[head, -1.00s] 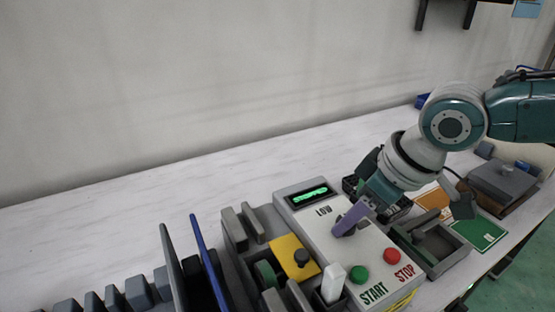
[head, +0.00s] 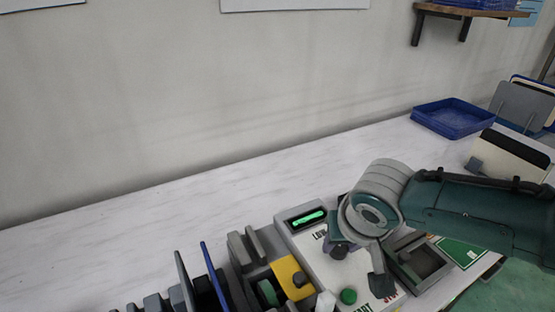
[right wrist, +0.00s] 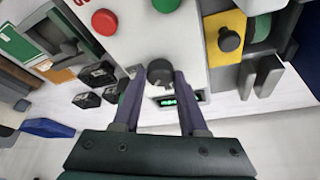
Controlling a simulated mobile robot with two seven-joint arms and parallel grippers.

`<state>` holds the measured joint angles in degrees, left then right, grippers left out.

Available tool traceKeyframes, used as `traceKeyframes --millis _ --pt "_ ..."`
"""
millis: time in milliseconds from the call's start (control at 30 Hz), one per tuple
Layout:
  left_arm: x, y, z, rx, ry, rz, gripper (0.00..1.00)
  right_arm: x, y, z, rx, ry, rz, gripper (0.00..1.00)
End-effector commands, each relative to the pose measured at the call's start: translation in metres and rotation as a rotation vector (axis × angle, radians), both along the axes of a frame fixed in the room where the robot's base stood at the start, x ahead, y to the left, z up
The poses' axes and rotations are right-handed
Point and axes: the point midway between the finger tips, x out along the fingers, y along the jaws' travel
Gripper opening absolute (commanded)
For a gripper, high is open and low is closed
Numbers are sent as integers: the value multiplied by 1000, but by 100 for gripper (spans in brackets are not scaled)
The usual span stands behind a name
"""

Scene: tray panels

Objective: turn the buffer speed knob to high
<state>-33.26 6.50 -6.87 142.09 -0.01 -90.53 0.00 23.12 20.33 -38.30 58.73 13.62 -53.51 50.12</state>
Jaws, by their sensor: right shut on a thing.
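The buffer machine (head: 312,262) is a white box with a lit green display (head: 309,219), a LOW label and a green START button (head: 348,296). Its dark round speed knob (right wrist: 160,72) sits between the two purple fingers of my right gripper (right wrist: 159,82), which is shut on it. In the head view the knob (head: 338,252) shows only partly below my right wrist. My right gripper (head: 338,240) is mostly hidden there by the wrist. The red STOP button (right wrist: 104,22) shows in the right wrist view. I cannot read the knob's setting. My left gripper is out of view.
A yellow panel with a black knob (head: 292,278) and grey slotted racks stand left of the machine. Blue trays (head: 452,117) are at the back right. The back-left counter is clear.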

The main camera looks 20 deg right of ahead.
Motion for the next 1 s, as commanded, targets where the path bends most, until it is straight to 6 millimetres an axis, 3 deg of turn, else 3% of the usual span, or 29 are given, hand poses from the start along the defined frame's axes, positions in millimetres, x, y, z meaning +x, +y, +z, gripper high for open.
traceKeyframes --millis 600,1000 --pt "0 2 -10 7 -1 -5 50 3 4 -2 2 0 -544 0" --pt "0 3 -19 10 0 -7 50 4 3 -1 0 -1 -716 0"
